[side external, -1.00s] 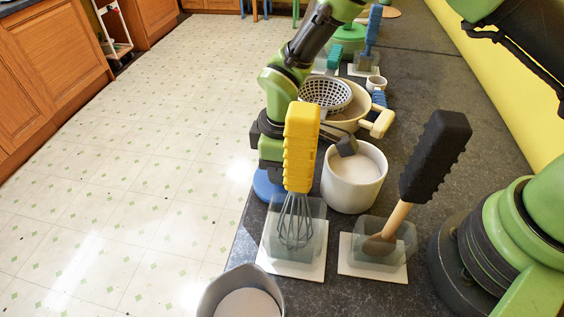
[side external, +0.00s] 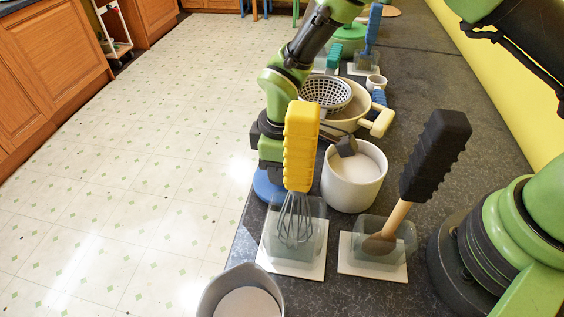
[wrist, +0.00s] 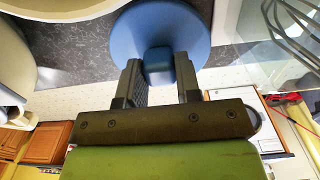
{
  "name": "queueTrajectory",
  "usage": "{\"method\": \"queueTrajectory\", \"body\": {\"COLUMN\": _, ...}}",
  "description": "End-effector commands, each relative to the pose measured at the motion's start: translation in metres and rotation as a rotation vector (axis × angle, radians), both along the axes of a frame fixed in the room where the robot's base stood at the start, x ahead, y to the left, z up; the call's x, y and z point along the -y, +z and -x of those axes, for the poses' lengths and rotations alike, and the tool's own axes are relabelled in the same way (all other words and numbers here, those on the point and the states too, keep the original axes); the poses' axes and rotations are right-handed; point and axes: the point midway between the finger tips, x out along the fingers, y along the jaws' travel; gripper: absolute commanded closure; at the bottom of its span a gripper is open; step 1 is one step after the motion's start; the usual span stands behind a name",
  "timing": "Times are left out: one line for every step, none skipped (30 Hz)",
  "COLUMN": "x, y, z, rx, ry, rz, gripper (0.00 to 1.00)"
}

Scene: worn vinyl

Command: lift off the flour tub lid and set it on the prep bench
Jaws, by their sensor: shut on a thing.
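The blue round lid (side external: 266,187) shows in the side view at the counter's left edge, partly behind the yellow-handled whisk. My gripper (side external: 268,163) is directly above it, also partly hidden by the whisk handle. In the wrist view my gripper (wrist: 159,65) is shut on the square knob of the blue lid (wrist: 160,22). I cannot tell whether the lid touches the counter. An open white tub (side external: 350,195) with pale contents stands upright to the right of the lid, apart from it.
The yellow-handled whisk (side external: 302,135) and black-handled spoon (side external: 435,155) stand in clear holders in front. A grey bowl (side external: 210,292) is at the bottom edge. A cream pan (side external: 365,112) and grey strainer (side external: 327,92) sit behind. Floor lies left of the counter edge.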

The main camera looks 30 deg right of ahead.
Motion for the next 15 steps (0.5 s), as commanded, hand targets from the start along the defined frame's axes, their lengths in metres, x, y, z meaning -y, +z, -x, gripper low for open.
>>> {"method": "queueTrajectory", "body": {"x": -0.0001, "y": -0.0007, "z": -0.0001, "rx": 0.0, "ry": 0.0, "rz": 0.0, "gripper": 1.0}}
{"method": "queueTrajectory", "body": {"x": -0.0001, "y": -0.0011, "z": -0.0001, "rx": 0.0, "ry": 0.0, "rz": 0.0, "gripper": 1.0}}
{"method": "queueTrajectory", "body": {"x": -0.0001, "y": -0.0016, "z": -0.0001, "rx": 0.0, "ry": 0.0, "rz": 0.0, "gripper": 1.0}}
{"method": "queueTrajectory", "body": {"x": -0.0001, "y": -0.0019, "z": -0.0001, "rx": 0.0, "ry": -0.001, "rz": 0.0, "gripper": 1.0}}
{"method": "queueTrajectory", "body": {"x": -0.0001, "y": -0.0023, "z": -0.0001, "rx": 0.0, "ry": -0.001, "rz": 0.0, "gripper": 1.0}}
{"method": "queueTrajectory", "body": {"x": -0.0001, "y": -0.0027, "z": -0.0001, "rx": 0.0, "ry": -0.001, "rz": 0.0, "gripper": 1.0}}
{"method": "queueTrajectory", "body": {"x": -0.0001, "y": -0.003, "z": -0.0001, "rx": 0.0, "ry": -0.001, "rz": 0.0, "gripper": 1.0}}
{"method": "queueTrajectory", "body": {"x": -0.0001, "y": -0.0034, "z": -0.0001, "rx": 0.0, "ry": -0.001, "rz": 0.0, "gripper": 1.0}}
{"method": "queueTrajectory", "body": {"x": -0.0001, "y": -0.0038, "z": -0.0001, "rx": 0.0, "ry": -0.001, "rz": 0.0, "gripper": 1.0}}
{"method": "queueTrajectory", "body": {"x": -0.0001, "y": -0.0042, "z": -0.0001, "rx": 0.0, "ry": -0.001, "rz": 0.0, "gripper": 1.0}}
{"method": "queueTrajectory", "body": {"x": -0.0001, "y": -0.0045, "z": -0.0001, "rx": 0.0, "ry": -0.001, "rz": 0.0, "gripper": 1.0}}
{"method": "queueTrajectory", "body": {"x": -0.0001, "y": -0.005, "z": -0.0003, "rx": 0.001, "ry": -0.001, "rz": -0.001, "gripper": 1.0}}
{"method": "queueTrajectory", "body": {"x": -0.0001, "y": -0.0053, "z": -0.0003, "rx": 0.001, "ry": -0.001, "rz": -0.001, "gripper": 1.0}}
{"method": "queueTrajectory", "body": {"x": -0.0001, "y": -0.0057, "z": -0.0003, "rx": 0.001, "ry": -0.001, "rz": -0.001, "gripper": 1.0}}
{"method": "queueTrajectory", "body": {"x": -0.0001, "y": -0.0062, "z": -0.0003, "rx": 0.001, "ry": 0.0, "rz": -0.001, "gripper": 1.0}}
